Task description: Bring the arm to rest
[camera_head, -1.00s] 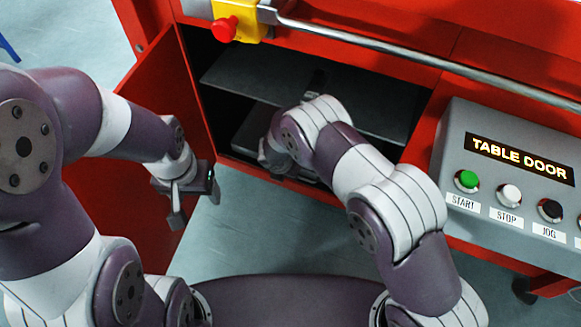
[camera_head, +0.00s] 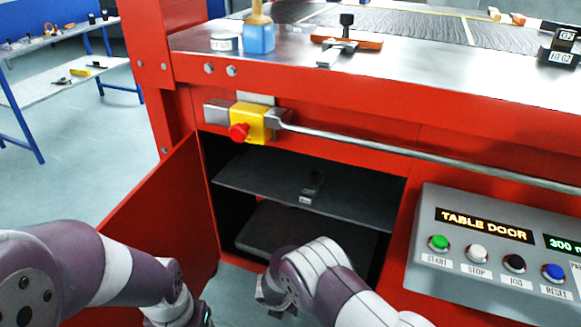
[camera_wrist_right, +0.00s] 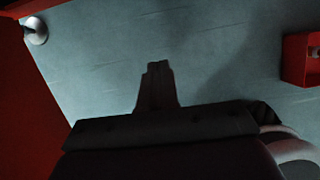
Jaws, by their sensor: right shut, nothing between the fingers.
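My right arm comes up from the bottom of the head view. Its gripper (camera_head: 270,293) is just in front of the open cupboard, near the opening's lower edge, partly hidden by the wrist. In the right wrist view the fingers (camera_wrist_right: 157,72) are together with nothing between them, over bare floor. My left arm comes in from the left in front of the open red door (camera_head: 165,215).
The cupboard holds a dark shelf (camera_head: 270,188) with a small dark item (camera_head: 314,184) on it, and a lower dark slab (camera_head: 290,235). A control box (camera_head: 490,240) stands right. A rail (camera_head: 400,152) and yellow switch (camera_head: 252,122) are above.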

